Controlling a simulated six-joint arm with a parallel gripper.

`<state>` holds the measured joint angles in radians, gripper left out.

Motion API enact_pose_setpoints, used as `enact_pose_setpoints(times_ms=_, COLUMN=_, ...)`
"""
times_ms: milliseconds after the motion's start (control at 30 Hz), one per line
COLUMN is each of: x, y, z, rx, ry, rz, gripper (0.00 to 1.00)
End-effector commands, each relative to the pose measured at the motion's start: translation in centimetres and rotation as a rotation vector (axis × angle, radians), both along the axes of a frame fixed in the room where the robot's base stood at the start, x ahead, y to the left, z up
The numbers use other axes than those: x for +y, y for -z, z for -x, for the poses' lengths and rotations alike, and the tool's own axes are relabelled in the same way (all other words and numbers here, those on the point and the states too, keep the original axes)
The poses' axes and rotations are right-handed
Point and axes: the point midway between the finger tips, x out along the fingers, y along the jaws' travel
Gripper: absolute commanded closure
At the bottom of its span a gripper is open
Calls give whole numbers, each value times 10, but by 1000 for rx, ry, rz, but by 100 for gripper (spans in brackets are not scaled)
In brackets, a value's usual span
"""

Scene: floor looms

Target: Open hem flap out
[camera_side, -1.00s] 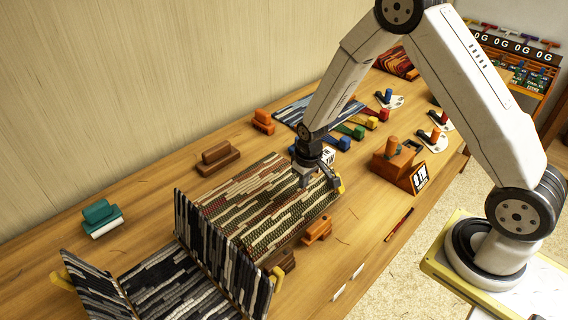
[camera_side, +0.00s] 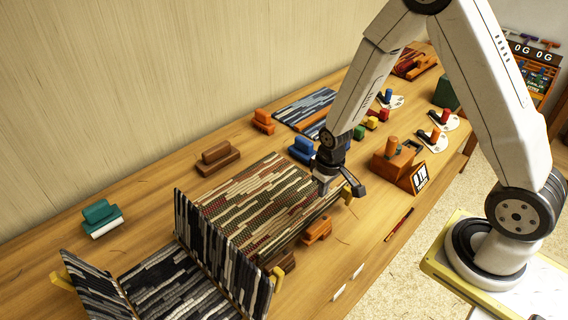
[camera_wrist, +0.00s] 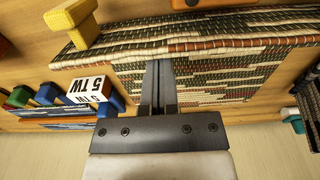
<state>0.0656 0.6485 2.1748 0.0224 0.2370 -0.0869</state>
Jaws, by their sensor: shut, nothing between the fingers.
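The woven mat (camera_side: 245,205), striped in red, cream and green, lies on the bench. A strip along its right edge, which looks like the hem flap (camera_wrist: 215,42), crosses the top of the wrist view and seems raised or tilted from the mat. A yellow tab (camera_side: 347,194) sits at its end; it also shows in the wrist view (camera_wrist: 76,25). My gripper (camera_side: 321,187) is shut and empty at the mat's right edge. In the wrist view its fingertips (camera_wrist: 158,66) are close beside the strip; I cannot tell whether they touch it.
Dark striped panels (camera_side: 215,255) stand at the front left. A blue block (camera_side: 302,150) is behind the mat, an orange-brown block (camera_side: 317,229) in front. An orange stand (camera_side: 394,160) with a label is to the right. Bare bench lies between it and the mat.

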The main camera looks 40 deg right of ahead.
Motion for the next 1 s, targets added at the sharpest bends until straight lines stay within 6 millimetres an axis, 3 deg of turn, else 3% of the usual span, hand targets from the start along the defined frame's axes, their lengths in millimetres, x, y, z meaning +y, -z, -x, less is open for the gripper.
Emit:
enact_pose_setpoints(times_ms=667, x=0, y=-2, z=3, rx=1, ry=0, rz=0, gripper=100)
enact_pose_setpoints(times_ms=1000, x=0, y=-18, z=22, rx=0, ry=0, rz=0, gripper=100)
